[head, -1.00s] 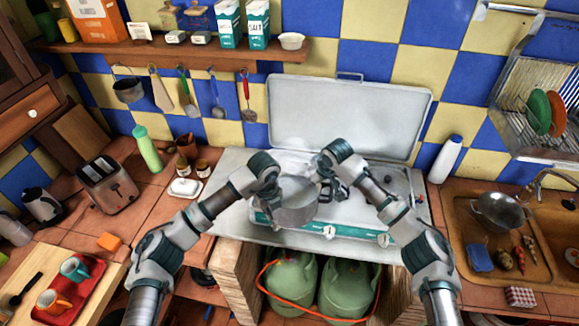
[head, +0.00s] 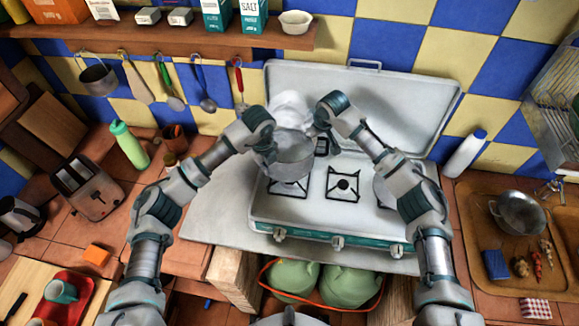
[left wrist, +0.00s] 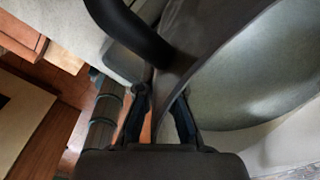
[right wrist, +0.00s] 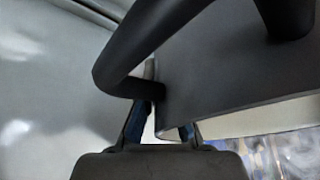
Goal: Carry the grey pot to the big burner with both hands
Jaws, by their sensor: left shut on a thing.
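The grey pot (head: 288,160) is held level between my two grippers above the left rear part of the open stove (head: 300,226). My left gripper (head: 262,150) has its fingers on both sides of the pot's rim, seen in the left wrist view (left wrist: 160,112) with a black handle beside them. My right gripper (head: 322,138) is at the pot's right side; in the right wrist view (right wrist: 165,122) its fingers straddle the pot wall below a dark handle. The left burner (head: 288,188) shows just below the pot. The middle burner (head: 343,185) is bare. My right arm partly hides the stove's right side.
The raised stove lid (head: 410,105) stands behind the pot. A white bottle (head: 465,153) stands right of the stove, and a green bottle (head: 130,145) and a toaster (head: 88,188) stand left.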

